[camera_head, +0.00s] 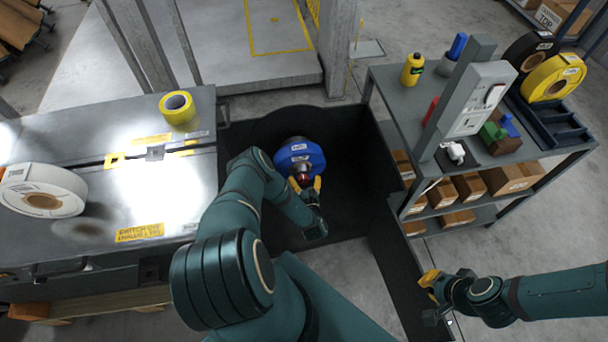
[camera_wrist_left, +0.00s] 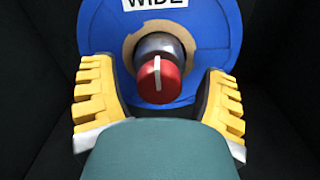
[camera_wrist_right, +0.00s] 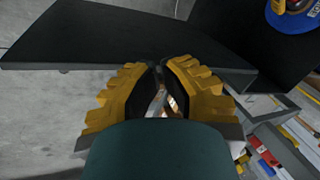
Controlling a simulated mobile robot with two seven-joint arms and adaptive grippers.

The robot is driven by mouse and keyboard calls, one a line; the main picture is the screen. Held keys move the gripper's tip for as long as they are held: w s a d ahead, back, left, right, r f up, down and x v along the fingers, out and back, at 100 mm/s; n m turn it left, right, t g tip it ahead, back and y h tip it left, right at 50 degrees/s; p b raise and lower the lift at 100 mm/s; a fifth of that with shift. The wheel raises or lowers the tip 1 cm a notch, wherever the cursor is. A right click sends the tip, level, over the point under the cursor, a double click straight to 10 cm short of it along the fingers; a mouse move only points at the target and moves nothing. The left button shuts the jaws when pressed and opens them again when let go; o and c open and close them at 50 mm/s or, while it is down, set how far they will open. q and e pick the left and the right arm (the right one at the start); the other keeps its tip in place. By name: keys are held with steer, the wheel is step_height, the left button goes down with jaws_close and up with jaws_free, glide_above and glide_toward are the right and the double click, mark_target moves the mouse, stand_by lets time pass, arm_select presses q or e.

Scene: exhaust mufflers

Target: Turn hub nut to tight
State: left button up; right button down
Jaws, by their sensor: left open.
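The hub nut (camera_wrist_left: 160,84) is a red knob with a pale line on its face, upright in the left wrist view. It sits on a grey metal hub in the centre of a blue disc (camera_wrist_left: 205,30) labelled "WIDE". The disc also shows in the head view (camera_head: 301,153). My left gripper (camera_wrist_left: 160,105) is open, with one yellow finger on each side of the nut and visible gaps between. My right gripper (camera_wrist_right: 160,85) is far from the nut, at the lower right of the head view; its fingertips are close together, and I cannot tell whether it is fully shut.
A dark bay (camera_head: 355,170) surrounds the disc. A metal bench (camera_head: 100,185) with yellow tape (camera_head: 178,107) and a white roll (camera_head: 42,190) stands left. A grey shelf cart (camera_head: 395,90) with a yellow bottle (camera_head: 412,69), boxes and rolls stands right.

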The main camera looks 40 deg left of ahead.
stand_by(0.3)
arm_select(q)
steer(key=c, duration=1.2)
steer(key=shift+m, duration=0.4)
steer(key=m, duration=0.3)
steer(key=shift+w+m, duration=0.1)
steer(key=shift+m, duration=0.3)
steer(key=m, duration=0.4)
steer(key=shift+m+p, duration=0.3)
steer(key=m, duration=0.5)
steer(key=shift+w+f, duration=0.1)
steer(key=shift+m+p, duration=0.3)
steer(key=shift+m, duration=1.4)
